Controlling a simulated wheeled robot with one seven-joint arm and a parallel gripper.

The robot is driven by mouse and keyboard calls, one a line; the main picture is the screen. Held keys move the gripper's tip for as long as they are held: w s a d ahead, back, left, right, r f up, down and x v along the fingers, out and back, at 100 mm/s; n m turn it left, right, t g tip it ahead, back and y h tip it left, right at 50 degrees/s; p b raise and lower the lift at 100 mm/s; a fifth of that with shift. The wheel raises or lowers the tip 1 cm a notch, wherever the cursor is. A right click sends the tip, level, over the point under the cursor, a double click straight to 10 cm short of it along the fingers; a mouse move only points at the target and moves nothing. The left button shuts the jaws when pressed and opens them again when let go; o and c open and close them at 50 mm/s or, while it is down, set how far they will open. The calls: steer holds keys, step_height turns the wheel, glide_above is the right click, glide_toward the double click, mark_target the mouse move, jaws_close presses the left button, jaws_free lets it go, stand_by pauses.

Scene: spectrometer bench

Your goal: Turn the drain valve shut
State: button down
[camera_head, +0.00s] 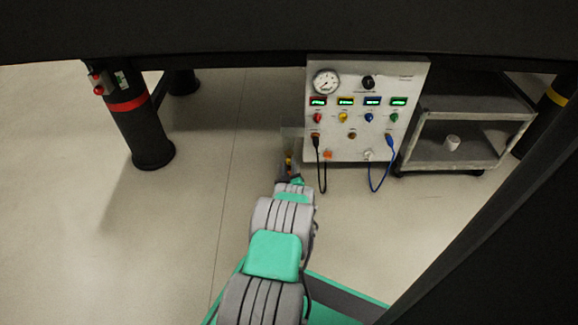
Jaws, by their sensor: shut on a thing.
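My arm reaches forward from the bottom of the view to the left edge of the instrument panel (368,142). My gripper (289,172) is at its far end, small and partly hidden by the wrist. It is shut on a small yellow and red part (288,159), which I take to be the drain valve's handle. This part is beside the panel's lower left edge. The fingers and the handle's exact angle are too small to make out.
The panel carries a gauge (326,82), a black knob (368,82) and several coloured buttons. A black cable (324,172) and a blue cable (378,182) hang in front. A grey cart (470,157) stands right. A black table leg (140,130) stands left; the floor between is clear.

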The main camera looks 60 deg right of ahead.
stand_by(0.3)
steer(key=c, duration=1.2)
jaws_free()
steer(key=s+a+m+p, duration=0.4)
steer(key=a+m, duration=0.1)
steer(key=a, duration=0.2)
steer(key=b+x, duration=0.4)
steer(key=x, duration=0.4)
steer(key=shift+w+a, duration=0.1)
steer(key=shift+w, duration=0.05)
